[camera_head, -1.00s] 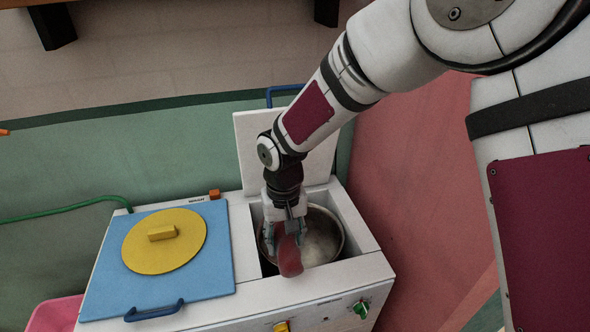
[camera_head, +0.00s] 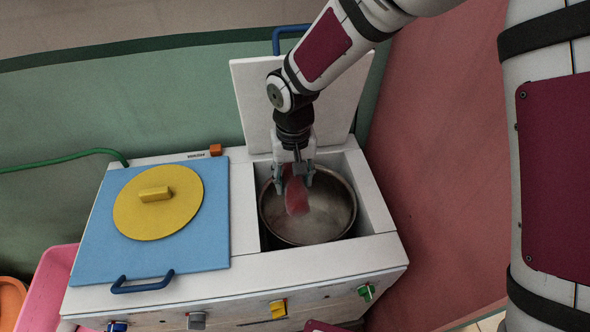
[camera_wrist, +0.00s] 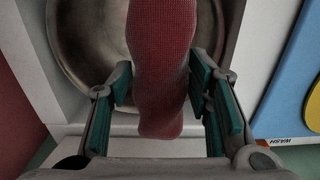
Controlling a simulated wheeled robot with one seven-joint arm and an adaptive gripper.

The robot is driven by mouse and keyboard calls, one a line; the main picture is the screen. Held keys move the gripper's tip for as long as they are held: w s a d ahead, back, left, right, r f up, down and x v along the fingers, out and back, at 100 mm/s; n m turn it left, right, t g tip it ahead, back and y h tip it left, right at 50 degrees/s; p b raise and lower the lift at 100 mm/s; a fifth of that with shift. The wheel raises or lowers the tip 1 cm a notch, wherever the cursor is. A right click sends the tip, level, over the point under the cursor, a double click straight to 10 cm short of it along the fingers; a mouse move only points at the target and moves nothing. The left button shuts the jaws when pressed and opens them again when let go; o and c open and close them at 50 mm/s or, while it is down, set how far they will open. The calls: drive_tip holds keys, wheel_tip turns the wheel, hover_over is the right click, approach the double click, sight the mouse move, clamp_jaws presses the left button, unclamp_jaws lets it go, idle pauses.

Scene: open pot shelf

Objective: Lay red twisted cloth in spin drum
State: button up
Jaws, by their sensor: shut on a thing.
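The red twisted cloth (camera_head: 296,194) hangs from my gripper (camera_head: 293,178) over the open spin drum (camera_head: 325,212). My gripper is shut on the cloth. In the wrist view the cloth (camera_wrist: 162,60) passes between the green-padded fingers (camera_wrist: 165,105), with the round metal drum (camera_wrist: 85,50) behind it. In the head view the cloth covers part of the drum's left side. I cannot tell whether its lower end is inside the drum or just above its rim.
The white spin lid (camera_head: 290,95) stands open behind the drum. To the left is a blue wash cover (camera_head: 200,245) with a yellow round lid (camera_head: 160,215). Coloured knobs (camera_head: 278,308) line the machine's front. A pink tub (camera_head: 45,290) stands at the lower left.

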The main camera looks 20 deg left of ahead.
wheel_tip(320, 180, down, 25)
drive_tip(key=b, duration=1.8)
drive_tip(key=shift+f, duration=0.1)
drive_tip(key=o, duration=1.4)
wheel_tip(320, 180, up, 12)
